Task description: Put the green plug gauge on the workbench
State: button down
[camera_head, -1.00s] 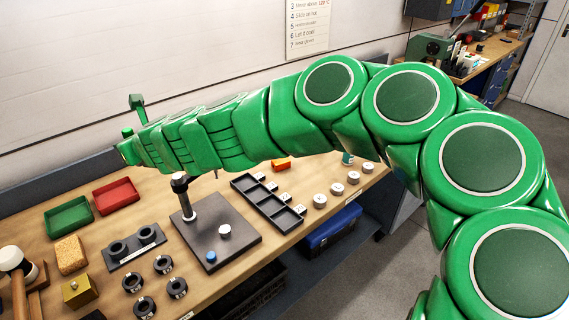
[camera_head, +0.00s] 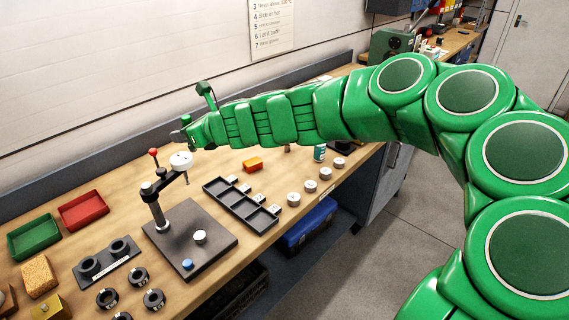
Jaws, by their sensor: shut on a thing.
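My green arm reaches leftward over the wooden workbench (camera_head: 340,175). My gripper (camera_head: 184,137) is at its far end, seen from behind and small, above the rear of the bench. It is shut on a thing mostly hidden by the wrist. A small green piece (camera_head: 186,120) shows at the jaws, with a grey tip beside it; it looks like the green plug gauge, but its shape is unclear. The gripper is held above the bench top, behind the gauge stand in the picture.
A gauge stand (camera_head: 155,205) with a white dial rises from a dark plate below the gripper. A black divided tray (camera_head: 240,205), an orange block (camera_head: 253,164), white discs, black rings, and red (camera_head: 83,210) and green (camera_head: 35,235) bins occupy the bench. A wall is behind.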

jog(key=w+d+r, duration=0.1)
jog(key=d, duration=2.5)
notch_tip(320, 180, down, 10)
jog(key=w+f, duration=0.3)
jog(key=w, duration=0.1)
jog(key=w+a+f, duration=0.1)
jog(key=w+f, duration=0.1)
jog(key=w, duration=0.2)
jog(key=w+a+f, duration=0.1)
jog(key=w+f, duration=0.2)
jog(key=w, duration=0.1)
jog(key=shift+w+a+f, duration=0.1)
jog(key=shift+w+f, duration=0.15)
jog(key=shift+f, duration=0.1)
jog(key=shift+w+f, duration=0.7)
jog(key=shift+f, duration=0.05)
jog(key=shift+a+f, duration=0.1)
jog(key=shift+f, duration=1.45)
jog(key=c, duration=0.8)
grip_release()
jog(key=shift+f, duration=0.15)
jog(key=shift+c, duration=0.2)
